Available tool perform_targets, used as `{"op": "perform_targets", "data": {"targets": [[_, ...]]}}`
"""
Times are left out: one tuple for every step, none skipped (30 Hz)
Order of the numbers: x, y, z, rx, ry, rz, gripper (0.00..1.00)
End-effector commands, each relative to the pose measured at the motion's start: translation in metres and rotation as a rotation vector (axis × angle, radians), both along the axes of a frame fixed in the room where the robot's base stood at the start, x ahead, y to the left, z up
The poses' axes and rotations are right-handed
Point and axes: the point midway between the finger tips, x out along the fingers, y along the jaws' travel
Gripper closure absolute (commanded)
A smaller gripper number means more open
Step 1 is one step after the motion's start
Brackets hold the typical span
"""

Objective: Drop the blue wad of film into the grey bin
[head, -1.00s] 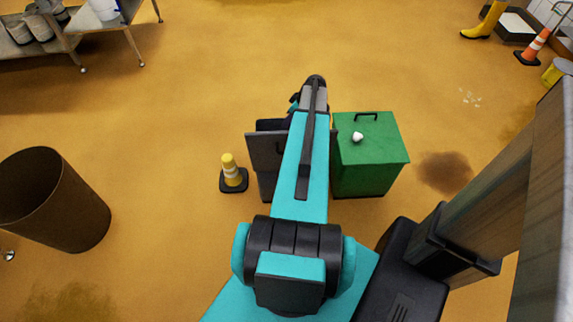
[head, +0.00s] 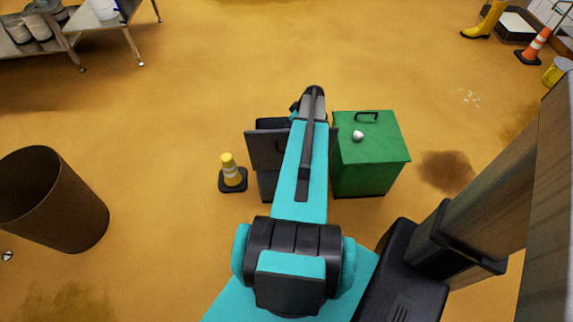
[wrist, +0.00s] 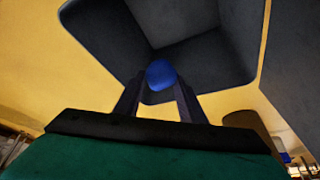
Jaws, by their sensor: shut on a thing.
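The blue wad of film (wrist: 160,73) is pinched between the fingertips of my gripper (wrist: 160,85) in the wrist view. Behind it shows the dark inside of the grey bin (wrist: 215,62), with its open mouth facing the camera. The wad appears in front of the bin's opening, near one edge; how deep it is I cannot tell. In the head view the grey bin (head: 266,152) stands left of the green bin, with its lid raised. My arm covers much of it, and the wad and fingertips are hidden there.
A closed green bin (head: 370,165) stands just right, with a small pale lump (head: 358,136) on its lid. A yellow cone (head: 232,172) stands at the left. A tall brown open bin (head: 75,215) is farther left. The floor beyond is mostly clear.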

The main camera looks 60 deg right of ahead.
Motion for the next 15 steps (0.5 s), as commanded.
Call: {"op": "perform_targets", "data": {"targets": [[0.0001,-0.0001,-0.002,0.0,0.0,0.0,0.84],[0.0002,-0.0001,-0.0026,0.0,0.0,0.0,0.84],[0.0001,0.0,-0.003,0.0,0.0,0.0,0.84],[0.0001,0.0,-0.0032,0.0,0.0,0.0,0.84],[0.0001,0.0,-0.0032,0.0,0.0,0.0,0.84],[0.0001,0.0,-0.0032,0.0,0.0,0.0,0.84],[0.0001,0.0001,-0.0032,0.0,0.0,0.0,0.84],[0.0001,0.0001,-0.0032,0.0,0.0,0.0,0.84],[0.0001,0.0001,-0.0031,0.0,0.0,0.0,0.84],[0.0001,0.0002,-0.0031,0.0,0.0,0.0,0.84],[0.0001,0.0002,-0.0031,0.0,0.0,0.0,0.84],[0.0001,0.0002,-0.0031,0.0,0.0,0.0,0.59],[0.0001,0.0002,-0.0031,0.0,0.0,0.0,0.53],[0.0001,0.0002,-0.0031,0.0,0.0,0.0,0.48],[0.0001,0.0002,-0.0031,0.0,0.0,0.0,0.42]]}}
